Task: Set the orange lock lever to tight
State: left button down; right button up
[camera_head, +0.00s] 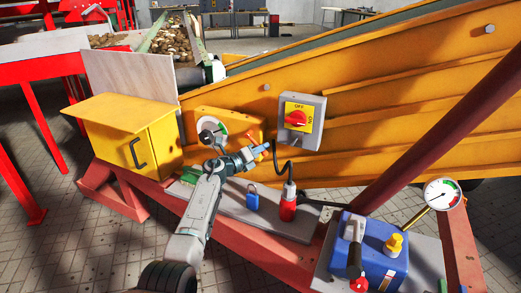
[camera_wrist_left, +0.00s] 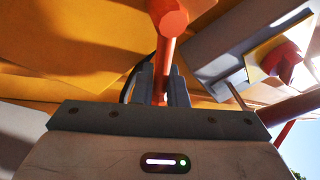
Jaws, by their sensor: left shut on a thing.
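The orange lock lever (camera_wrist_left: 164,58) shows in the left wrist view as an orange rod with a round end at the top. It stands between the two dark fingers of my left gripper (camera_wrist_left: 160,84), which is shut on it. My right gripper is not in view.
A grey switch box with a red knob (camera_head: 296,117) is close to the right of the gripper.

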pick_arm(q)
jog(key=c, duration=1.6)
grip_release()
jog(key=shift+s+d+f, duration=0.25)
jog(key=shift+d+f, duration=0.05)
jog(key=shift+f, duration=0.25)
jog(key=shift+o, duration=0.5)
jog(key=shift+r, duration=0.2)
jog(key=shift+w+a+r, duration=0.1)
